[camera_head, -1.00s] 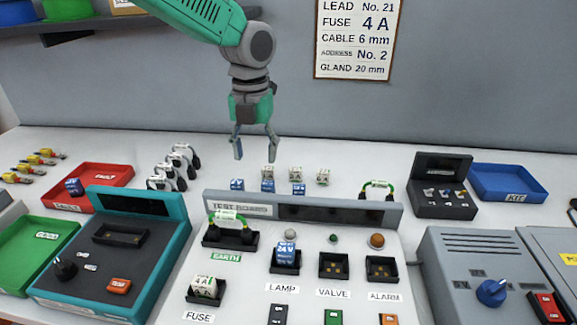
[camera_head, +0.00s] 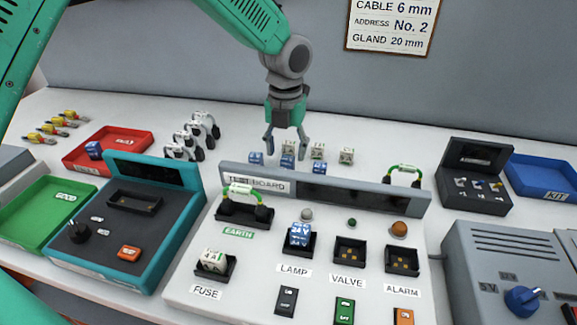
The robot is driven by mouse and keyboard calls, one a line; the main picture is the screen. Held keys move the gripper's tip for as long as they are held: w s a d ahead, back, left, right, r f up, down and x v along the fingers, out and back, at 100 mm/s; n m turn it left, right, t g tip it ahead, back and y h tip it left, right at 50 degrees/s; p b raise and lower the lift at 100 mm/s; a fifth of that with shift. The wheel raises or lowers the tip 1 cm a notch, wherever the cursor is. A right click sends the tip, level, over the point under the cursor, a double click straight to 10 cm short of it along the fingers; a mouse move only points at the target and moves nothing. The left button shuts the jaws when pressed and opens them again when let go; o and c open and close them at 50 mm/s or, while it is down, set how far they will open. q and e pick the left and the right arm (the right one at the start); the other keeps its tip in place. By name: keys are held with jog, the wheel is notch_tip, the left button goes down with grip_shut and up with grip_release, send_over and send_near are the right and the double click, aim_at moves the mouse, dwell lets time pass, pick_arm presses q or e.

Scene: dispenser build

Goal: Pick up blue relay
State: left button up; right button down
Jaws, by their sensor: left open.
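My left gripper (camera_head: 286,152) hangs from above behind the test board, open and pointing down. Its fingers are around or just in front of a small row of blocks; I cannot tell the exact depth. A blue relay (camera_head: 255,159) stands just left of the left finger. Another blue relay (camera_head: 287,161) shows between the fingertips, partly hidden by the board's top edge. White blocks (camera_head: 346,156) stand behind and to the right. A blue relay (camera_head: 300,235) marked 24 V sits in the LAMP socket, and a blue block (camera_head: 94,150) lies in the red tray. My right gripper is not in view.
The test board (camera_head: 228,280) fills the front middle; its VALVE (camera_head: 349,252) and ALARM (camera_head: 402,260) sockets hold no block. A teal tester (camera_head: 172,240), red tray (camera_head: 72,158) and green tray (camera_head: 22,232) are left. A blue KIT tray (camera_head: 520,177) is right.

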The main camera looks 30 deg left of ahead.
aim_at(288, 157)
pick_arm(q)
notch_tip(288, 157, down, 5)
jog(key=shift+w+d+r, duration=0.15)
jog(key=shift+r, duration=0.05)
jog(key=c, duration=1.1)
jog(key=shift+o, duration=0.2)
jog(key=shift+r, duration=0.15)
